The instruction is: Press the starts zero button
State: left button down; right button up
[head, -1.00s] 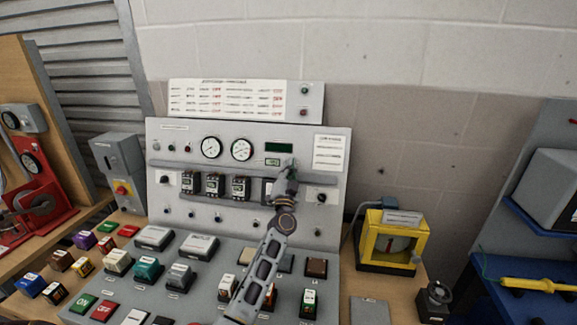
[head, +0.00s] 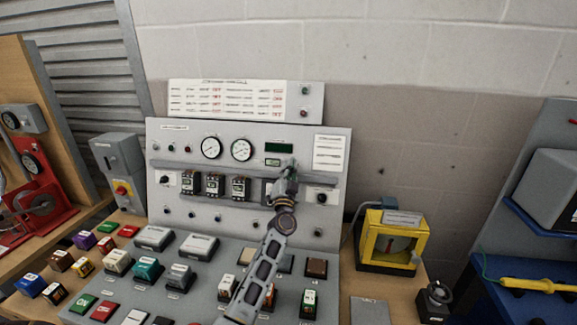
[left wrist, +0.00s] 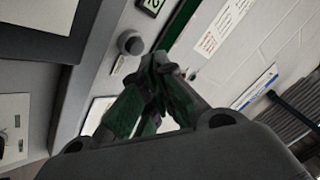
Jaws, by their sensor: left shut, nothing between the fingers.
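The upright grey control panel (head: 240,135) stands at the back of the desk. A dark display with green digits (head: 278,148) sits at its upper right, with a small green-lit label (head: 272,162) below it. My left gripper (head: 291,168) is shut and empty, with its tips in front of the panel just below the display. No button lettered starts zero is readable. My right gripper is not in view.
Two round gauges (head: 226,149) and several breaker modules (head: 214,184) are left of my gripper. The sloped desk below holds several coloured push blocks (head: 147,268). A yellow meter box (head: 391,240) stands at right.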

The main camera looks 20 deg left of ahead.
pick_arm(q)
jog(key=shift+w+a+f, duration=0.1)
jog(key=shift+w+f, duration=0.05)
jog(key=shift+w, duration=0.25)
dwell(0.8)
jog(key=shift+w+a+f, duration=0.1)
jog(key=shift+w, duration=0.25)
dwell(0.6)
dwell(0.3)
jog(key=shift+s+d+r+p, duration=0.1)
jog(key=shift+s+r+p, duration=0.05)
jog(key=shift+s+p, duration=0.35)
jog(key=shift+s+d+r+p, duration=0.1)
jog(key=shift+s+p, duration=0.15)
jog(key=shift+p, duration=0.3)
